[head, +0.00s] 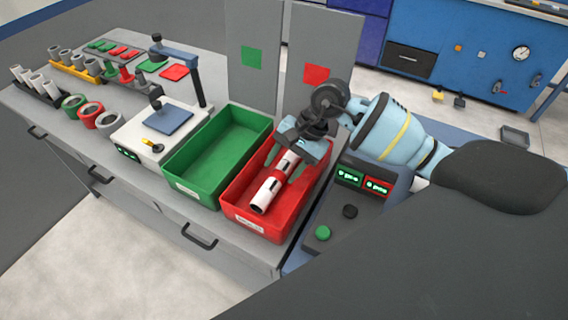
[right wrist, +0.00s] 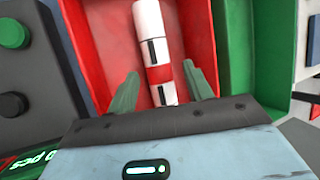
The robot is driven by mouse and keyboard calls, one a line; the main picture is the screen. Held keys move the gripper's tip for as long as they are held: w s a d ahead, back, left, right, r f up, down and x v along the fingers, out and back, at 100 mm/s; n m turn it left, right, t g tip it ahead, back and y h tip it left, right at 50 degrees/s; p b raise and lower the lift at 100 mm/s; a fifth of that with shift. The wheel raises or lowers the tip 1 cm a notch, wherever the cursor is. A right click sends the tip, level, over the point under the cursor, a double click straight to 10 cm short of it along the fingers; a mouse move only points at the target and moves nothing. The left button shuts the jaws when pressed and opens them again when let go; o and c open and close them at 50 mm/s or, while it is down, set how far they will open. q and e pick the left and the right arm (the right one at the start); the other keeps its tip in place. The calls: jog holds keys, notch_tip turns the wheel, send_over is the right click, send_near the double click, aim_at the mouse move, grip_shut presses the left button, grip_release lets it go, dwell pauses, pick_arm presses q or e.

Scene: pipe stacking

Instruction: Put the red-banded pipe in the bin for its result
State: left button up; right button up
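The red-banded pipe (head: 268,190), white with a red band and dark marks, lies inside the red bin (head: 250,222), slanting along its length. My right gripper (head: 303,145) is over the far part of the red bin, at the pipe's far end. In the right wrist view the fingers (right wrist: 164,92) are spread apart with a gap on each side of the pipe (right wrist: 148,25), so the gripper is open. The pipe's near end there is partly hidden by the gripper body. My left gripper is not in view.
A green bin (head: 181,184), which looks empty, stands left of the red one. A console (head: 335,215) with buttons and lit displays is on the right. Grey panels (head: 254,90) stand behind the bins. A white device (head: 142,143) and pipe racks (head: 40,97) are further left.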

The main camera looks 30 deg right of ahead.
jog(key=shift+o, duration=0.8)
jog(key=v, duration=0.7)
jog(key=shift+d+r+b, duration=0.2)
jog(key=shift+r+b, duration=0.2)
